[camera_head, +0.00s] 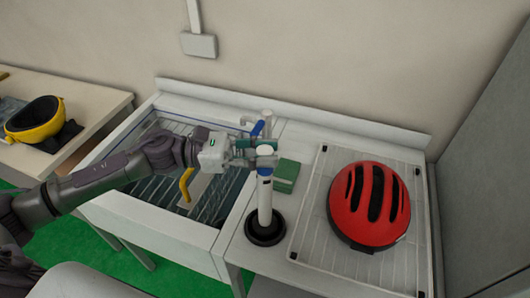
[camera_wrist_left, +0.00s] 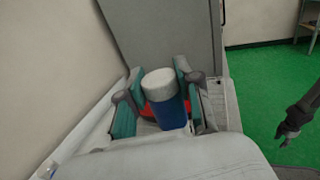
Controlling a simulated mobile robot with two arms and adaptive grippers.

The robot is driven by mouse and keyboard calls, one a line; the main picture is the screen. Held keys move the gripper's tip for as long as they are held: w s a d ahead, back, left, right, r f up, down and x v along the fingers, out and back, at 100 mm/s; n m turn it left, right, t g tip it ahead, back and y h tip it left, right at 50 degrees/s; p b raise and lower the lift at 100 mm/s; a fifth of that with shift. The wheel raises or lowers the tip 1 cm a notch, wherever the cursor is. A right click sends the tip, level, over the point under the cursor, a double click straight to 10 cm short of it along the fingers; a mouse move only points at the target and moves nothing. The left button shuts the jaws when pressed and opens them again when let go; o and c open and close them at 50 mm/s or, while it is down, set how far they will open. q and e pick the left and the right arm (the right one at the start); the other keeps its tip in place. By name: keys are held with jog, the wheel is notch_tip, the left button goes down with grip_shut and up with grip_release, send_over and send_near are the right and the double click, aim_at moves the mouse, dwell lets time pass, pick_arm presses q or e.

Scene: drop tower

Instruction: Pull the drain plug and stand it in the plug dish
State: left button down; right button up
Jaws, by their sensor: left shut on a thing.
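The drain plug (camera_head: 265,200) is a tall white pipe with a blue grip and a white top. It stands about upright over the counter right of the sink. A round black piece (camera_head: 266,228) surrounds its lower end; I cannot tell whether this is the plug dish, the plug's foot, or both. My left gripper (camera_head: 263,150) is shut around the upper part of the plug. In the left wrist view, the plug's white top and blue grip (camera_wrist_left: 164,100) sit between the teal fingers. Whether its lower end touches the dish is unclear.
The sink basin (camera_head: 145,205) lies left, under my left arm, with a yellow hooked piece (camera_head: 186,185) over it. A green block (camera_head: 286,174) sits close behind the plug. A red helmet (camera_head: 369,205) rests on a white rack (camera_head: 310,225) at right. A yellow-and-black item (camera_head: 37,118) lies on the left table.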

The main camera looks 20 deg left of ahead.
pick_arm(q)
jog(key=shift+b, duration=0.35)
dwell(0.8)
jog(key=shift+f+b, duration=0.6)
jog(key=shift+b, duration=0.1)
jog(key=c, duration=1.1)
grip_release()
jog(key=shift+o, duration=0.2)
jog(key=b+v, duration=1)
jog(key=v, duration=0.1)
